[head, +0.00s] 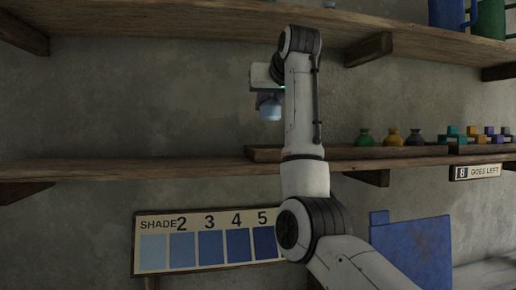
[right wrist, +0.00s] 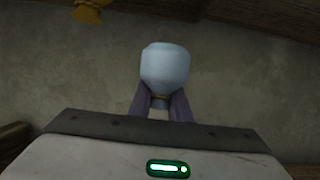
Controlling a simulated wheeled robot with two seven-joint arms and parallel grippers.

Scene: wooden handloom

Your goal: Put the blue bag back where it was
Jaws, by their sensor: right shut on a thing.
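The light-blue bag (head: 270,110) hangs in the air above the middle shelf, left of my upright right arm in the head view. My right gripper (head: 267,99) is shut on its neck from above. In the right wrist view the bag (right wrist: 165,68) shows its rounded body beyond the purple fingers (right wrist: 162,104), with a tan tie at the neck. A low wooden tray (head: 262,153) lies on the shelf below. My left gripper is out of view.
The middle shelf (head: 120,170) is bare at the left. Small coloured blocks (head: 473,133) stand at its right end, above a "GOES LEFT" sign (head: 476,172). An upper shelf (head: 180,18) runs overhead. A shade chart (head: 205,242) hangs below. My arm hides part of the tray.

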